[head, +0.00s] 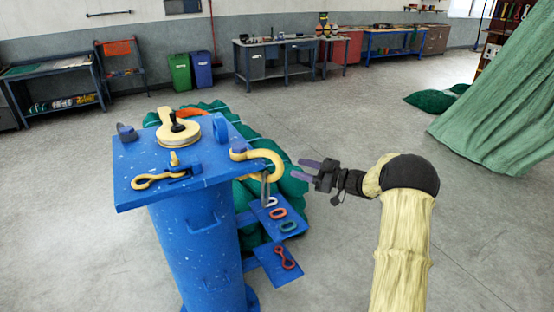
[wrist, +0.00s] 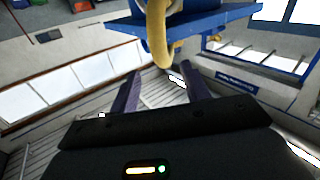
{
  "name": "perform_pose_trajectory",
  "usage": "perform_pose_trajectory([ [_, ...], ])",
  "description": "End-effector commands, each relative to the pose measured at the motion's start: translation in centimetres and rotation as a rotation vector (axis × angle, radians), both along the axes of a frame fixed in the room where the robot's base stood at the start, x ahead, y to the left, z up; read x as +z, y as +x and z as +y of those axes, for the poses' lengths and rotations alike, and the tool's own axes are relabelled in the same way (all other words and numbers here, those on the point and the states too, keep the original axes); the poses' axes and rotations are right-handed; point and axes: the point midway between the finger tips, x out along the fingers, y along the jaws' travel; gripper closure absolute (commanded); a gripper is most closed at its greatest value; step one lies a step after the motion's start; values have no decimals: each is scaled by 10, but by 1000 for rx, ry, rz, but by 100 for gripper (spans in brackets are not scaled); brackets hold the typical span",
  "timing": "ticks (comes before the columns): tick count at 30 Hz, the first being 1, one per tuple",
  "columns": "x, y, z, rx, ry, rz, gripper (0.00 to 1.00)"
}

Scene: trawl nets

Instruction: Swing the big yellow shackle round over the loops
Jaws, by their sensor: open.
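The big yellow shackle (head: 265,154) sticks out from the right edge of the blue stand's top (head: 140,165) as a curved hook shape. In the wrist view the yellow shackle (wrist: 157,38) hangs down ahead of the fingers, near the top middle. My gripper (head: 304,170) is open and empty, just right of the shackle and apart from it; its two purple fingers also show in the wrist view (wrist: 163,82). Coloured loops lie on small blue shelves below the shackle: a red loop (head: 278,213), a pale teal loop (head: 288,226) and a dark red figure-eight loop (head: 285,257).
A yellow round block (head: 178,136) and a smaller yellow shackle (head: 158,179) sit on the stand's top. Green netting (head: 292,190) is heaped behind the stand. Workbenches line the far wall. Open floor (head: 330,120) lies behind my gripper.

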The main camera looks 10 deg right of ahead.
Motion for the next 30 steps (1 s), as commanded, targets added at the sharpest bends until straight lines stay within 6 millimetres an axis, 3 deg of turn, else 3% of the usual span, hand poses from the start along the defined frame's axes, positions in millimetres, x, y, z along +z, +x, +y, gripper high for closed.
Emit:
perform_pose_trajectory([
  [13, 2, 45, 67, 7, 0, 0, 53],
  [26, 0, 53, 74, -1, -1, 1, 53],
  [30, 0, 53, 74, -1, -1, 1, 77],
])
